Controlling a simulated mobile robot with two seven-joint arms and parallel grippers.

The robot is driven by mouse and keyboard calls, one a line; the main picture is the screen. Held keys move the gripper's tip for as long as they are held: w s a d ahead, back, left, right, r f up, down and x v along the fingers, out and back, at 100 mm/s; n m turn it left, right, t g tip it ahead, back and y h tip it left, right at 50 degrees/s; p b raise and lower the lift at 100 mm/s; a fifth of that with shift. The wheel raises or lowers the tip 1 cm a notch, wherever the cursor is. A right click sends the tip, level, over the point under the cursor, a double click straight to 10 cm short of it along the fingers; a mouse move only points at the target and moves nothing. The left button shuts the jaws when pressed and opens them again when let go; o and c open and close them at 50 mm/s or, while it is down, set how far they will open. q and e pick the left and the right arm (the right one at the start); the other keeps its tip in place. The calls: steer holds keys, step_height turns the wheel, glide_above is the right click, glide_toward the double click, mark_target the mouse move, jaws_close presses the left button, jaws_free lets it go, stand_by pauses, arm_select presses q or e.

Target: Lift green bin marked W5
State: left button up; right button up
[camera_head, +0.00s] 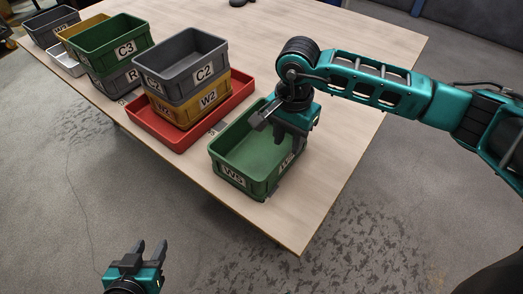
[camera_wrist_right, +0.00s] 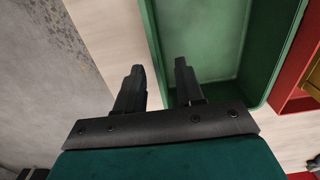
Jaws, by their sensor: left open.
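The green bin marked W5 (camera_head: 248,184) stands upright and empty on the table near its front edge. My right gripper (camera_wrist_right: 160,80) is over the bin's right wall, pointing down. In the right wrist view its two fingers are apart, with the rim of the green bin (camera_wrist_right: 152,40) running between them; one finger is on the inner side. I cannot tell whether either finger touches the wall. My left gripper (camera_head: 148,250) is open and empty, low at the bottom left, off the table.
A red tray (camera_head: 158,127) beside the green bin holds a stack: grey bin C2 (camera_head: 176,86) on yellow bin W2 (camera_head: 185,113). Further left stand green bin C3 (camera_head: 99,47) on a grey bin and more bins. The table (camera_head: 380,60) is clear behind the right arm.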

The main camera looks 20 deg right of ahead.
mark_target(289, 149)
steer(key=shift+s+d+f, duration=0.1)
steer(key=shift+f, duration=1.25)
steer(key=shift+s+f, duration=0.1)
steer(key=shift+f, duration=1.25)
jaws_close()
